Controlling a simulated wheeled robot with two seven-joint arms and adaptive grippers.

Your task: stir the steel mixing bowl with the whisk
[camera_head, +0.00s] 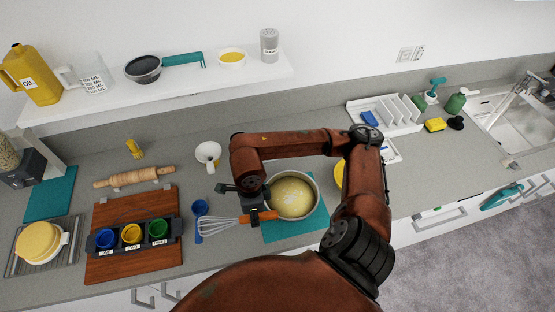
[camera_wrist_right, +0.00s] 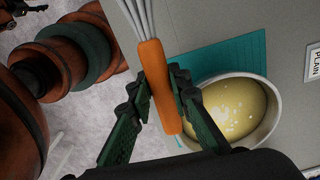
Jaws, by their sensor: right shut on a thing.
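The steel mixing bowl (camera_head: 317,208) stands on a teal mat (camera_head: 289,231) and holds pale yellow batter (camera_head: 293,197). My right gripper (camera_head: 252,207) is just left of the bowl and shut on the orange handle of the whisk (camera_head: 217,224). The whisk lies about level in the grip, its wire end pointing left, away from the bowl. In the right wrist view the fingers (camera_wrist_right: 155,100) clasp the orange handle (camera_wrist_right: 158,85), beside the bowl (camera_wrist_right: 274,130). The whisk's wires (camera_wrist_right: 136,18) run out of that view at the top. My left gripper is not in view.
A blue spoon-like tool (camera_head: 200,208) lies under the whisk. Left stands a wooden board (camera_head: 130,265) with a rack of coloured cups (camera_head: 132,235). A white funnel (camera_head: 208,153) is behind. A yellow item (camera_head: 339,174) is partly hidden by my arm.

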